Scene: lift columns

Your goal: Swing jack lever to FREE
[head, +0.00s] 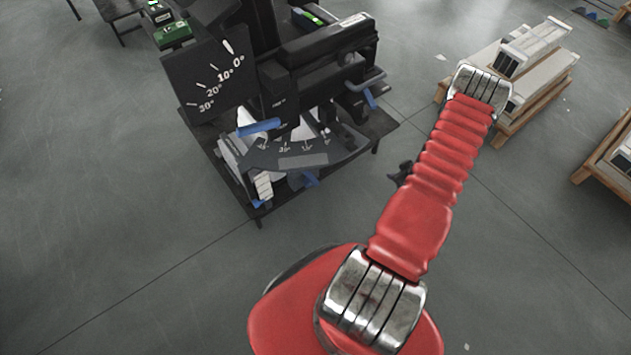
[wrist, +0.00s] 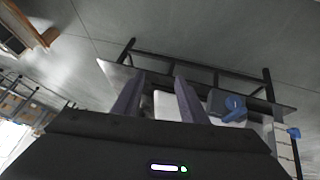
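I cannot tell which of these, if any, is the jack lever, and no FREE mark is readable. In the wrist view my gripper (wrist: 157,98) has its two grey fingers apart, with a white surface visible between them and nothing held. A blue part (wrist: 232,106) lies to the right of the fingers.
Wooden pallets with pale long blocks (head: 535,75) stand at the upper right, and another pallet (head: 610,160) is at the right edge. A green-topped box (head: 172,33) sits behind the angle dial. The grey floor (head: 110,220) at left is clear.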

